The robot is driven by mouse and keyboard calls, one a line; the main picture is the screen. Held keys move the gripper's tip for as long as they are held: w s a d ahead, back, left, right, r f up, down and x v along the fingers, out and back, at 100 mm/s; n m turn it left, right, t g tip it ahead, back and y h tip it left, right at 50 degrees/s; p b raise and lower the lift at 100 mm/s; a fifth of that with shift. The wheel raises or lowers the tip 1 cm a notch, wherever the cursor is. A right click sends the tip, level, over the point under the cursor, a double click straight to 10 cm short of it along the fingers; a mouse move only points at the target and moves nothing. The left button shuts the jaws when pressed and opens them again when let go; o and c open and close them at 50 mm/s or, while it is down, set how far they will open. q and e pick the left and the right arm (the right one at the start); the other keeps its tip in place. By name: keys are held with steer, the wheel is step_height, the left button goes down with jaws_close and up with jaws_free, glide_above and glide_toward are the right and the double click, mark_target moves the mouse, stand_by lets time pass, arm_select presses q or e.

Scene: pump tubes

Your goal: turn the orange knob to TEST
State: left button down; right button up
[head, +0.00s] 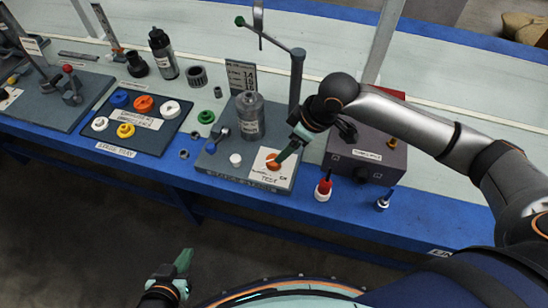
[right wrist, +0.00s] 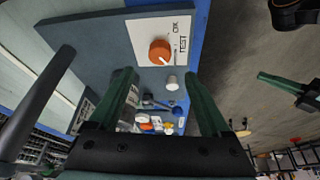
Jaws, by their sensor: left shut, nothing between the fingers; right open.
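The orange knob (head: 273,163) sits on a white label plate (head: 262,178) at the front right of a grey pump base. In the right wrist view the knob (right wrist: 160,51) carries a white pointer line slanting to the lower right, while the word TEST stands to its right. My right gripper (head: 284,155) reaches down over the knob in the head view. In the right wrist view its fingers (right wrist: 160,76) are open, with the knob beyond the tips; I cannot tell whether they touch it. My left gripper (head: 184,261) is shut and empty, low in front of the bench.
A grey metal cylinder (head: 250,118) and a white button (head: 235,159) stand close to the knob. A red-and-white bottle (head: 323,188) and a grey box (head: 365,155) are to the right. A tray with coloured caps (head: 144,104) lies left.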

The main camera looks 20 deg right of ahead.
mark_target(274, 163)
steer(key=b+x, duration=0.2)
steer(key=x, duration=0.7)
steer(key=shift+d+r, duration=0.1)
jaws_close()
stand_by(0.4)
